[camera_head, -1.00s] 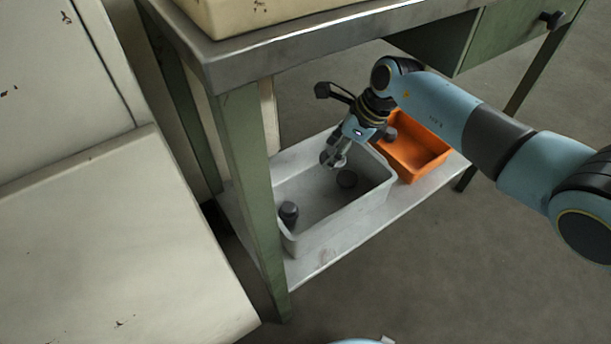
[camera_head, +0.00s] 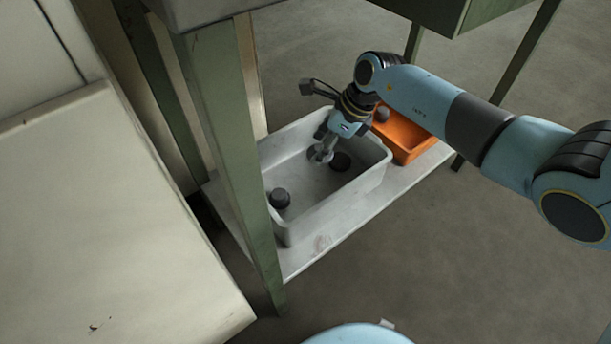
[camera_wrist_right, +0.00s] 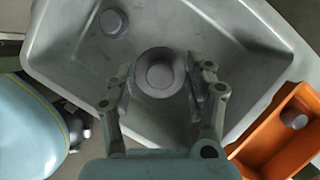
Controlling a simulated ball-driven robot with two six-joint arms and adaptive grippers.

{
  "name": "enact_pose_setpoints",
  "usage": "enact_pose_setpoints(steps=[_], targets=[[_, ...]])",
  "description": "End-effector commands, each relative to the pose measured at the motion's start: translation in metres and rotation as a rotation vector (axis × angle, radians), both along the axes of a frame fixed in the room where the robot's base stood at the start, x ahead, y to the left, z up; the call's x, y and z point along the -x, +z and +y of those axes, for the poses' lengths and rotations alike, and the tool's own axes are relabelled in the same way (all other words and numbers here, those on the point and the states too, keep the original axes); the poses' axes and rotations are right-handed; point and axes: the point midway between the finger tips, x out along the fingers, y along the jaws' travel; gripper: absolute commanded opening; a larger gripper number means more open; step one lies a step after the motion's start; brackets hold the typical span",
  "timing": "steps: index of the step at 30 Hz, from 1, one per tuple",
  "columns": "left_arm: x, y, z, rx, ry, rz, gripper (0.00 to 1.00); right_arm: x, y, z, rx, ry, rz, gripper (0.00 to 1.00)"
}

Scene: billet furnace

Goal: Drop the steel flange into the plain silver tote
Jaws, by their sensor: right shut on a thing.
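The plain silver tote (camera_head: 340,204) stands on the lower shelf of a green-legged bench; its inside also fills much of the right wrist view (camera_wrist_right: 70,68). My right gripper (camera_head: 323,149) reaches into the tote's opening from above. It is shut on the steel flange (camera_wrist_right: 160,73), a grey ring-shaped piece with a round centre, seen between the two fingers in the wrist view. The flange (camera_head: 319,154) looks held above the tote floor; the exact gap is unclear. My left gripper is not in view.
A dark cylinder (camera_head: 280,198) stands inside the tote. A dark round patch (camera_head: 341,161) lies beside the flange; I cannot tell if it is shadow. An orange bin (camera_head: 405,150) with a grey piece stands right of the tote. A bench leg (camera_head: 235,150) stands in front.

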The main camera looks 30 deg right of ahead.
Motion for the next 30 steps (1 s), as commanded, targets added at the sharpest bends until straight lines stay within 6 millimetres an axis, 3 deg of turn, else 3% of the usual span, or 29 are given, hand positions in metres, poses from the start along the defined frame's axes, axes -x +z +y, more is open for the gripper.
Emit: enact_pose_setpoints(steps=[11,12,17,26,30], targets=[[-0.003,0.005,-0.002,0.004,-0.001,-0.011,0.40,-0.001,-0.002,0.000,0.000,0.000,-0.004,0.05],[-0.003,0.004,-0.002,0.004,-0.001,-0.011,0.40,-0.001,-0.002,0.000,0.000,0.000,-0.004,0.58],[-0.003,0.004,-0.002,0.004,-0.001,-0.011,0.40,-0.001,-0.003,0.000,0.000,0.001,-0.002,0.79],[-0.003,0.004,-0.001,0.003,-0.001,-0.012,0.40,0.000,-0.003,0.000,0.000,0.000,0.000,0.81],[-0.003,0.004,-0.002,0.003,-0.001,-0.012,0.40,0.003,0.007,-0.005,0.003,0.000,-0.003,0.81]])
